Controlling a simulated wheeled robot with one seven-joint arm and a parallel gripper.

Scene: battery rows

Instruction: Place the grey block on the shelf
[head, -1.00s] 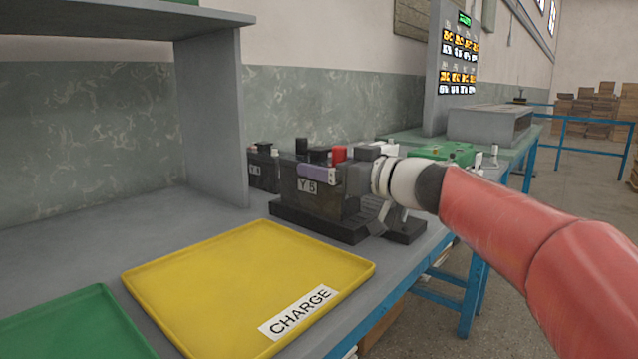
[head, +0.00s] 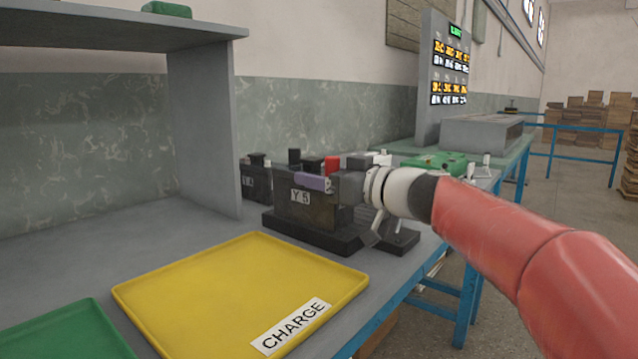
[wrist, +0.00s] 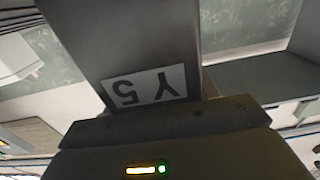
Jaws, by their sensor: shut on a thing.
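The dark grey block (head: 305,212) carries a "Y 5" label and has black and red knobs on top. It stands upright at a low black stand (head: 290,234) on the bench, right of the yellow tray. My gripper (head: 335,186) reaches in from the right and is shut on the block's upper part. In the wrist view the block (wrist: 130,40) fills the upper middle, its label upside down. The hold on its far side is hidden. The grey shelf (head: 95,27) is at the upper left, above the bench.
The yellow "CHARGE" tray (head: 190,295) looks empty, with a green tray (head: 60,335) at its left. A shelf upright (head: 208,135) stands between the shelf space and another dark battery (head: 256,178). Green items (head: 437,163) lie behind my arm. A small green thing (head: 166,9) rests on the shelf.

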